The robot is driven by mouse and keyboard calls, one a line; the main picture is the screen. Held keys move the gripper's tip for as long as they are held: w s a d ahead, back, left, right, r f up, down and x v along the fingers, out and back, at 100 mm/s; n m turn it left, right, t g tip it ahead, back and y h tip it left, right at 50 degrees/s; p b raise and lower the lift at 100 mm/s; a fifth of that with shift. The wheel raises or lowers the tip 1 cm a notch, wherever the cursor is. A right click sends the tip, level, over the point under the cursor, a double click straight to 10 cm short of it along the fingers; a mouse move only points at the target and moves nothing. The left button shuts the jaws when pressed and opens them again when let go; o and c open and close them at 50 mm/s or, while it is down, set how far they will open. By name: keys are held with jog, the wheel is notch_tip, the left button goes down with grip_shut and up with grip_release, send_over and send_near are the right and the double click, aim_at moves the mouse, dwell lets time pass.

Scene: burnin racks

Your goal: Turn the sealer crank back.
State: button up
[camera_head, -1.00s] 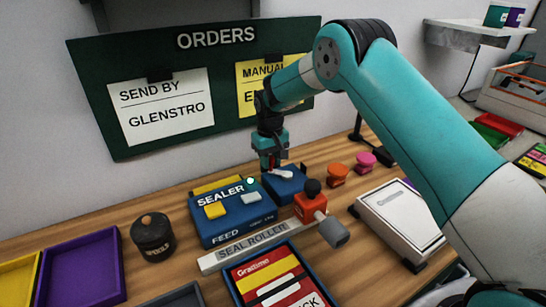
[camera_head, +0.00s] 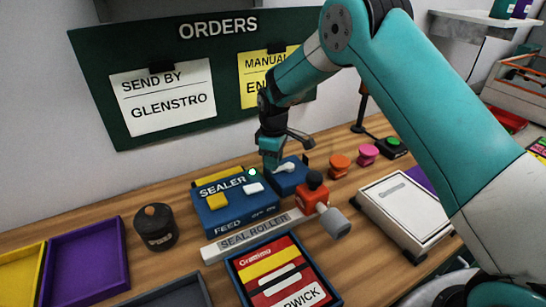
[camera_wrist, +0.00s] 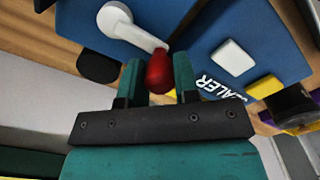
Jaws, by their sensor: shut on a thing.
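The blue sealer (camera_head: 232,213) stands on the wooden bench below the orders board. Its crank has a white arm (camera_head: 286,167) on the blue block at the sealer's right side. In the wrist view the white crank arm (camera_wrist: 133,31) ends in a red knob (camera_wrist: 158,72). My gripper (camera_wrist: 158,78) is shut on this red knob, with one teal finger on each side. In the head view my gripper (camera_head: 271,165) points down at the crank, and its fingers hide the knob.
A red and grey hand tool (camera_head: 313,195) stands right of the seal roller strip (camera_head: 248,238). Orange (camera_head: 339,166) and pink (camera_head: 368,153) spools stand behind a white flat device (camera_head: 408,212). A dark pot (camera_head: 155,228) and purple tray (camera_head: 87,268) are at left.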

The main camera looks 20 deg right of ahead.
jog(key=shift+s, duration=0.1)
dwell(0.5)
jog(key=o, duration=0.9)
notch_tip(320, 180, up, 18)
jog(key=shift+f+b, duration=0.2)
jog(key=shift+b, duration=0.55)
jog(key=shift+s, duration=0.1)
jog(key=s+a+m+y, duration=0.1)
jog(key=s, duration=1.1)
jog(key=s+a+r+m+y, duration=0.1)
jog(key=s+a, duration=0.1)
jog(key=s, duration=1)
jog(key=s+a+r+m+y, duration=0.1)
jog(key=s+m+y, duration=0.1)
jog(key=s, duration=0.9)
jog(key=shift+s+a+r, duration=0.1)
jog(key=shift+s+a, duration=0.1)
jog(key=shift+s, duration=0.2)
